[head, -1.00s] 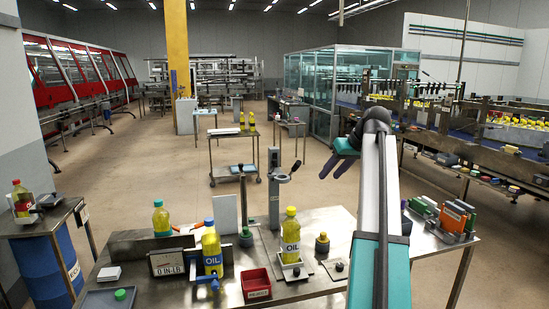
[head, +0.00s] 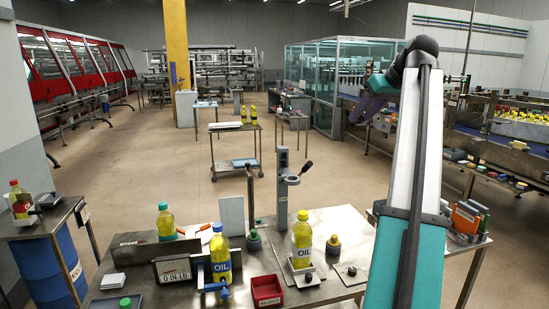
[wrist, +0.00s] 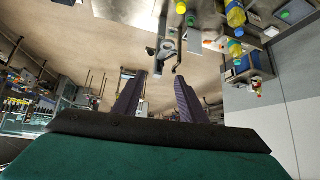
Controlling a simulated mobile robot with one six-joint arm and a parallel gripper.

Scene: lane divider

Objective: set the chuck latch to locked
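A grey upright stand (head: 282,188) rises from the metal bench, with a side arm ending in a dark-knobbed lever (head: 306,168). I cannot tell for sure which part is the chuck latch or how it is set. The stand also shows in the wrist view (wrist: 168,46), upside down. My gripper (head: 357,114) is raised high at the right, well apart from the stand. In the wrist view its two purple fingers (wrist: 156,90) are spread with nothing between them. An oil bottle (head: 302,240) stands in a holder in front of the stand.
On the bench (head: 340,222) stand another oil bottle (head: 221,257) at a blue clamp, a display reading "0 IN-LB" (head: 173,269), a red bin (head: 266,288) and a capped yellow piece (head: 333,245). A cart (head: 235,145) stands behind. Air around my gripper looks clear.

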